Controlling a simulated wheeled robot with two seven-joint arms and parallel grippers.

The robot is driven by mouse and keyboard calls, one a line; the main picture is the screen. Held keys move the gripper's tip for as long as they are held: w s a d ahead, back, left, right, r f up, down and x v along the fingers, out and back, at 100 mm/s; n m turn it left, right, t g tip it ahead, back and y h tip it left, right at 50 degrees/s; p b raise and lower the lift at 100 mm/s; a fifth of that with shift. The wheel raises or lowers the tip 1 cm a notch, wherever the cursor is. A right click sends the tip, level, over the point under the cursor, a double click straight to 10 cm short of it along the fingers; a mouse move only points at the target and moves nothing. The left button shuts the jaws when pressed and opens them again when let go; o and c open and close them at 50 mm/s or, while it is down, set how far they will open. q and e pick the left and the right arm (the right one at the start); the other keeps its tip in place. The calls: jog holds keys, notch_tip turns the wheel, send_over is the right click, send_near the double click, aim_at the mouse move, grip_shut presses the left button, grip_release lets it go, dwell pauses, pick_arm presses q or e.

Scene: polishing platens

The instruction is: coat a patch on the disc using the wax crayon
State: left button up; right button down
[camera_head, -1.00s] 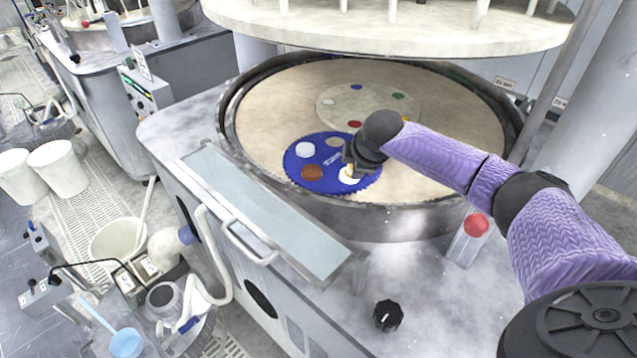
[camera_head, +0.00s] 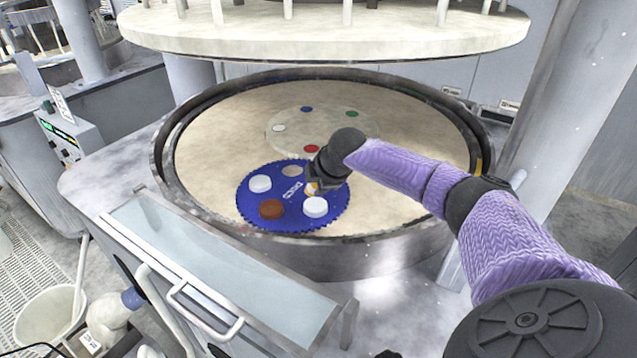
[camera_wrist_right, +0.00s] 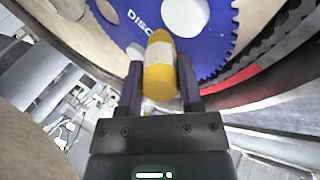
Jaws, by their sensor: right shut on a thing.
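The blue toothed disc (camera_head: 290,222) lies on the beige platen (camera_head: 210,140). It carries two white round pieces, one at left (camera_head: 260,184) and one near its right front edge (camera_head: 315,206), plus a reddish-brown piece (camera_head: 271,209) and a beige round spot (camera_head: 292,171). My right gripper (camera_head: 314,184) is over the disc's right part. It is shut on the wax crayon, yellow with a pale band, seen between the fingers in the right wrist view (camera_wrist_right: 160,72). The blue disc (camera_wrist_right: 214,52) is beyond the crayon there. I cannot tell whether the crayon tip touches anything. My left gripper is out of view.
A raised metal rim (camera_head: 350,252) surrounds the platen. A pale plate with several colored dots (camera_head: 330,128) lies behind the disc. A large upper plate (camera_head: 320,38) hangs above the back. A glass-topped tray with a handle (camera_head: 215,265) is in front.

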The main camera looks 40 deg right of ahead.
jog(key=shift+f, duration=0.1)
dwell(0.4)
jog(key=shift+f, duration=0.8)
